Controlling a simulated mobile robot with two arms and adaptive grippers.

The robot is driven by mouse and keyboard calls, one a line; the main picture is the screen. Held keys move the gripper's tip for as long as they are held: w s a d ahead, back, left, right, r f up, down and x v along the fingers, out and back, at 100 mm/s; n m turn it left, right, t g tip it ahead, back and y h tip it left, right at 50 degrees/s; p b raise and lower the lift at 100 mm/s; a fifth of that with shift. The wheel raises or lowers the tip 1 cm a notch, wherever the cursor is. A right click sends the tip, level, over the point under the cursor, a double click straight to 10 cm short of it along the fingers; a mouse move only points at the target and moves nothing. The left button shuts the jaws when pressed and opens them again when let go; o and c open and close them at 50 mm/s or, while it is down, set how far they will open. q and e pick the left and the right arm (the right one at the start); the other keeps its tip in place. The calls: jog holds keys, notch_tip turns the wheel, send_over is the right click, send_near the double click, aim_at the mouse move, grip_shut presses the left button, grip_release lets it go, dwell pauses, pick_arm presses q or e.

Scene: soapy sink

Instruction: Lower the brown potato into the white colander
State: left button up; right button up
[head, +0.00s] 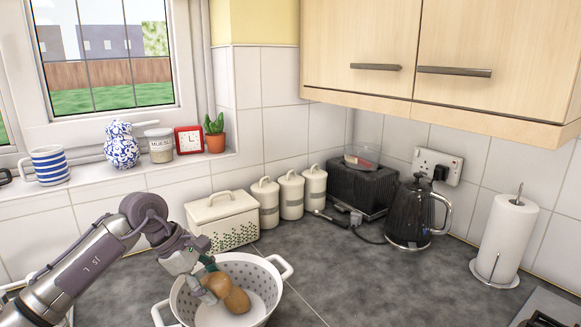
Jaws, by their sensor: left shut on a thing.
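The white colander (271,279) stands on the dark grey worktop at the lower middle, with a handle on each side. My left gripper (222,288) reaches down over its left side and is shut on the brown potato (236,300). The potato shows within the colander's opening, partly covered by the gripper's fingers. I cannot tell whether it touches the colander's bottom. The colander's near edge is cut off by the bottom of the picture. My right gripper is not in view.
A cream bread bin (224,218) stands close behind the colander, with several lidded canisters (291,196) beside it. A black toaster (360,188), a black kettle (412,214) and a paper towel roll (504,238) stand further right. The worktop (370,285) right of the colander is clear.

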pick_arm(q)
jog(key=shift+f+b, duration=1.2)
jog(key=shift+f, duration=0.6)
jog(key=shift+f+b, duration=1)
jog(key=shift+f, duration=0.1)
jog(key=shift+f+b, duration=1.15)
jog(key=shift+f, duration=0.35)
dwell(0.4)
jog(key=o, duration=1.4)
jog(key=shift+c, duration=0.2)
